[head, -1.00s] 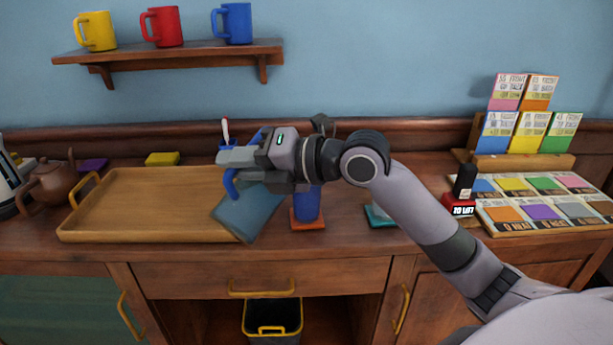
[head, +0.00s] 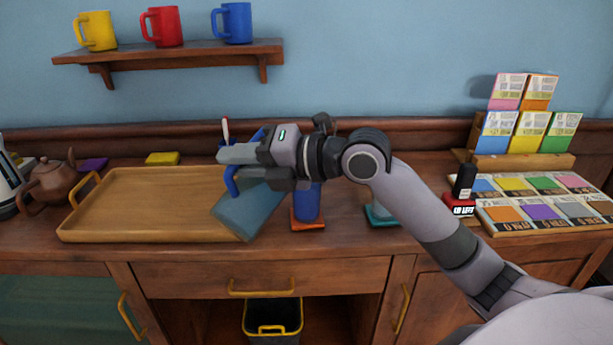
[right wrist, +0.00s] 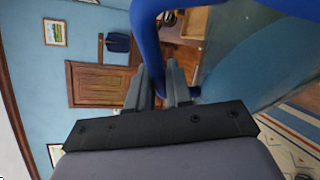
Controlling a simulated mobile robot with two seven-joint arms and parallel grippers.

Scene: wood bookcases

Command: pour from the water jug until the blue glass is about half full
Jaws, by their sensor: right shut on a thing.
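The water jug (head: 248,213) is see-through blue-teal with a blue handle (head: 231,181). It is tilted, with its base toward the lower left, by the tray's right end. My right gripper (head: 238,164) is shut on the handle; in the right wrist view the fingers (right wrist: 163,88) close on the blue handle (right wrist: 147,38). The blue glass (head: 307,204) stands upright on an orange coaster (head: 308,225), just right of the jug. My gripper and wrist hide its top and the jug's upper part, so its water level and any stream cannot be seen. My left gripper is out of view.
A wooden tray (head: 150,232) lies empty on the left, beside a brown teapot (head: 50,182). A teal coaster (head: 381,215) lies behind my right forearm. A stamp (head: 463,190) and colour cards (head: 540,212) are at the right. A shelf (head: 170,57) holds mugs above.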

